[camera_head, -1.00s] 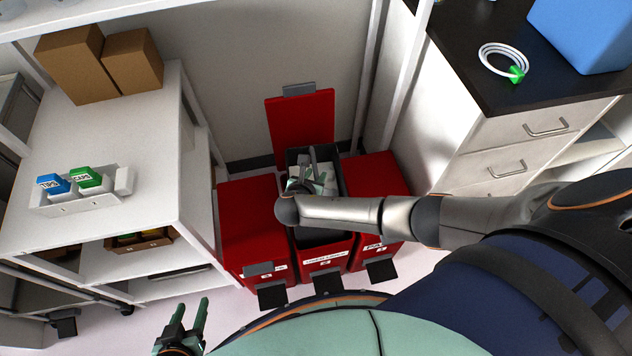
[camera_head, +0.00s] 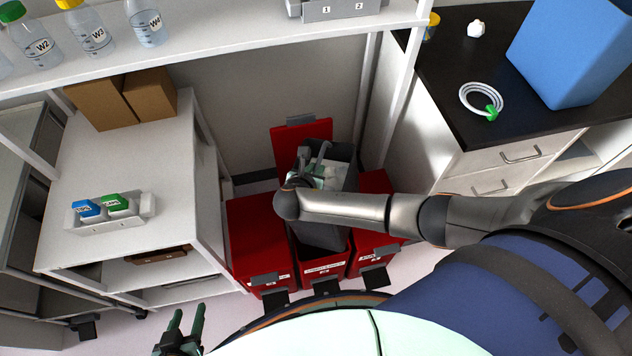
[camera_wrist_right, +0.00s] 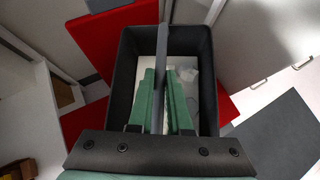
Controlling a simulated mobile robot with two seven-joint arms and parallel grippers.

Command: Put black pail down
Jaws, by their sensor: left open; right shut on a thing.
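The black pail (camera_head: 346,160) is raised out of the middle red bin (camera_head: 320,270), its lower part still over the bin's front. It also shows in the right wrist view (camera_wrist_right: 208,70), with pale crumpled contents inside. My right gripper (camera_head: 310,162) is above the pail's opening, shut on its handle; its green fingers (camera_wrist_right: 167,90) close around the handle bar (camera_wrist_right: 163,45) in the wrist view. My right forearm hides part of the pail. My left gripper (camera_head: 187,325) is open and empty at the bottom left, away from the pail.
Red bins stand at the left (camera_head: 258,235) and right (camera_head: 375,250) of the middle one, whose red lid (camera_head: 300,140) is up behind. A white shelf (camera_head: 130,150) is at left, a drawer counter (camera_head: 480,185) at right. An upper shelf (camera_head: 250,40) holds bottles.

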